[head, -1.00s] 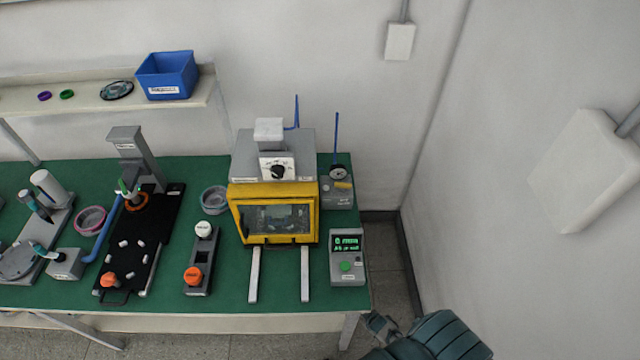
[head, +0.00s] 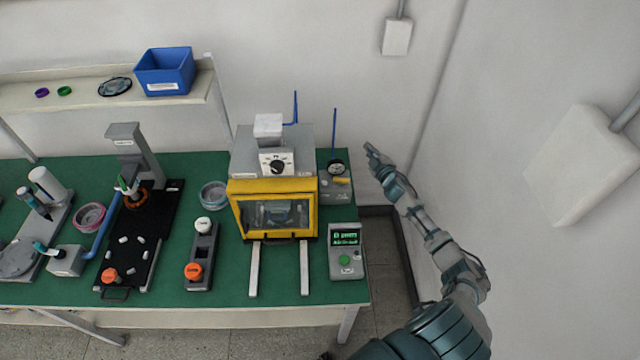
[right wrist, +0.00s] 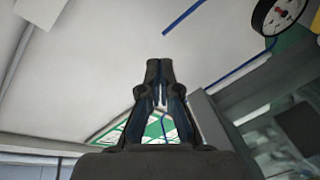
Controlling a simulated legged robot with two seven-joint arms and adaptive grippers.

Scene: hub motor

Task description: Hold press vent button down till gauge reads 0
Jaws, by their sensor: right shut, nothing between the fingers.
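The round dial gauge (head: 336,167) stands on a small grey box (head: 333,194) at the table's back right corner. It also shows at the top right of the right wrist view (right wrist: 276,14); its reading is too small to tell. A yellow part (head: 342,181) sits on the box below the gauge; I cannot tell whether it is the vent button. My right gripper (head: 369,149) is shut and empty, raised to the right of the gauge and apart from it. Its closed fingers show in the right wrist view (right wrist: 159,66). My left gripper is out of view.
A yellow-framed machine (head: 236,188) stands left of the gauge box. A grey control box (head: 346,273) with a green button and lit screen is in front. A thin blue rod (head: 335,128) rises behind the gauge. A wall is close on the right.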

